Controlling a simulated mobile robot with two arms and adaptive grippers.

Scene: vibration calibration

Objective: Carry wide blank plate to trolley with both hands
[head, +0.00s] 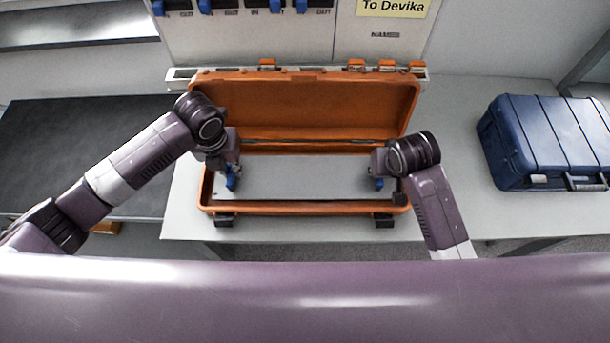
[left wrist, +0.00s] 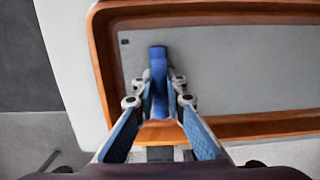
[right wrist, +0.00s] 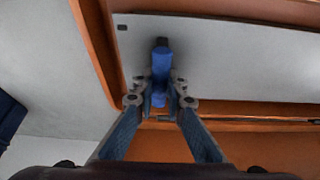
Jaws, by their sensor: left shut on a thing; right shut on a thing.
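The wide blank plate (head: 305,177) is a flat grey panel in the open orange case (head: 270,208) on the table. It shows in the left wrist view (left wrist: 240,70) and the right wrist view (right wrist: 220,65). My left gripper (head: 231,178) is shut on a blue handle (left wrist: 159,75) at the plate's left end. My right gripper (head: 379,181) is shut on a second blue handle (right wrist: 160,65) at its right end. The plate lies within the case rim; I cannot tell whether it touches the bottom. No trolley can be made out.
The case's orange lid (head: 300,105) stands open at the back. A closed dark blue case (head: 545,140) lies on the table (head: 455,160) to the right. A dark surface (head: 60,150) is at the left.

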